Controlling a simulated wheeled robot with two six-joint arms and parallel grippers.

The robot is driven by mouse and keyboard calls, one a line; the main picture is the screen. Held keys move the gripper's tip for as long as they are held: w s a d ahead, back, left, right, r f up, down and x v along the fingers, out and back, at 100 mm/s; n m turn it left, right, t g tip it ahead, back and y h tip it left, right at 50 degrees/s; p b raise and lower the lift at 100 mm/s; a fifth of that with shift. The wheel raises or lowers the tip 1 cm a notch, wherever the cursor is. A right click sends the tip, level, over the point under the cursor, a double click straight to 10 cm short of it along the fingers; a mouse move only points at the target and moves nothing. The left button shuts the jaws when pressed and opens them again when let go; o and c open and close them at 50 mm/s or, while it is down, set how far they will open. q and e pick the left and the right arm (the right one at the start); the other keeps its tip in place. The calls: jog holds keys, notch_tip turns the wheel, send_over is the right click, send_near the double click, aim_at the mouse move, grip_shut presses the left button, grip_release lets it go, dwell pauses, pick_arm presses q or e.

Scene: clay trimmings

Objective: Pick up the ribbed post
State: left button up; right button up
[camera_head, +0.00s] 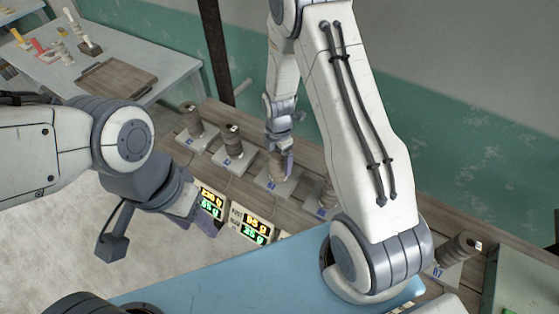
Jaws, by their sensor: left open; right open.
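Several brown ribbed posts stand upright on pale square bases along a wooden bench: one at the far left (191,118), one beside it (233,138), one partly hidden behind my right arm (328,197), and one at the far right (459,250). Another ribbed post (277,168) stands at my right gripper (284,160), which is open and points down at it. The fingers overlap the post in view; I cannot tell contact. My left gripper (205,222) is open, low at left of centre, apart from the posts, and overlaps the lit displays.
Lit number displays (247,224) sit in front of the bases. A blue surface (240,280) fills the lower middle. A pale table (110,40) at the upper left holds a brown tray (117,77) and small tools. A dark upright pole (214,50) stands behind the bench.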

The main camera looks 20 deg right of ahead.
grip_shut()
jog(key=shift+w, duration=0.1)
jog(key=shift+r, duration=0.15)
